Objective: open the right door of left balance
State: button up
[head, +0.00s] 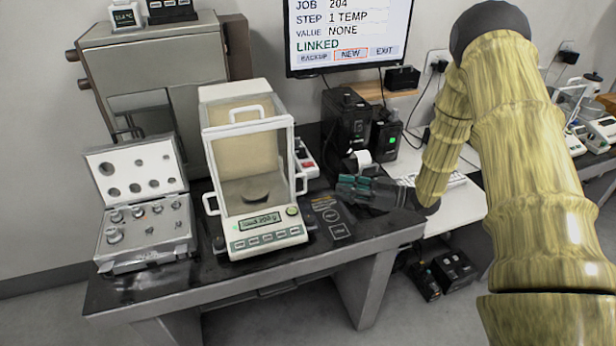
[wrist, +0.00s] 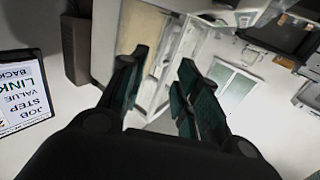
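The left balance (head: 265,232) stands on the dark table, with a glass draft shield and a lit display. Its right door carries a white handle (head: 300,183) at the front right edge; the door looks shut. A dark round pan (head: 256,194) is inside. My gripper (head: 341,188) is to the right of the balance, fingers pointing left at the handle, with a small gap seemingly between them. In the wrist view, the green-padded fingers (wrist: 163,62) are apart and nothing is held between them. The balance's pale chamber (wrist: 150,28) shows beyond them.
An open case of weights (head: 147,232) lies left of the balance. A dark box unit (head: 346,118) and a small printer (head: 364,160) stand behind my gripper. A monitor (head: 348,30) hangs above. Another balance (head: 598,132) is at the far right.

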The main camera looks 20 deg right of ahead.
jog(key=p+x, duration=0.3)
jog(key=x, duration=0.7)
jog(key=shift+a+r, duration=0.15)
jog(key=shift+a, duration=0.25)
jog(key=shift+s, duration=0.1)
grip_shut()
